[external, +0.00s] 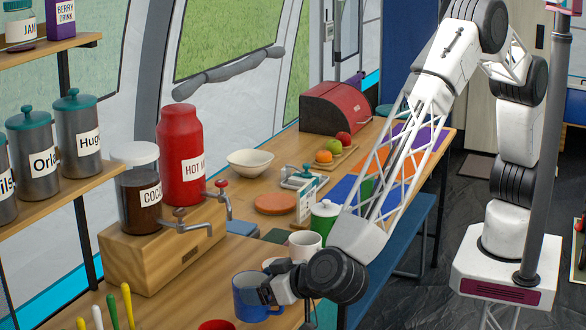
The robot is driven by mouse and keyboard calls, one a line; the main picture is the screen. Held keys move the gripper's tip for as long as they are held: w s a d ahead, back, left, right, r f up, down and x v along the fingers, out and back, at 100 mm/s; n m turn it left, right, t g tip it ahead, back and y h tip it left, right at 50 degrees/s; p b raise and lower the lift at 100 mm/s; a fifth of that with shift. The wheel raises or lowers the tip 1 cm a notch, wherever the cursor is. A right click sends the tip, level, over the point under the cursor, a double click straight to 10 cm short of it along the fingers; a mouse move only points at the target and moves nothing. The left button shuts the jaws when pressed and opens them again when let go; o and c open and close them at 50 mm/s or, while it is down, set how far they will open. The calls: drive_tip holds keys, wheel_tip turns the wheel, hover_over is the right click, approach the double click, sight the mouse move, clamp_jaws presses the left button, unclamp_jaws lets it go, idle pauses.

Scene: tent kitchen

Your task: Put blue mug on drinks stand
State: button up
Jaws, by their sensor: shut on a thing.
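The blue mug (246,304) is at the lower middle of the external view, upright, at the counter's front edge. My gripper (266,291) reaches it from the right and is shut on its right side. The fingers cover part of the mug, and I cannot tell whether its base touches the counter. The drinks stand (150,268) is a wooden block behind and left of the mug. It carries a dark cocoa jar (140,205) and a red hot-drink canister (181,160), each with a tap on the front.
A red item (216,325) is at the bottom edge. Colourful handles (128,300) stick up at lower left. A shelf with grey canisters (78,135) is at left. An orange disc (275,203) and white bowl (250,162) lie further back.

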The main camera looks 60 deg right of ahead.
drive_tip(key=shift+f, duration=0.1)
drive_tip(key=shift+f, duration=1.8)
drive_tip(key=shift+f, duration=0.1)
drive_tip(key=o, duration=0.8)
drive_tip(key=shift+s, duration=0.1)
drive_tip(key=v, duration=1.2)
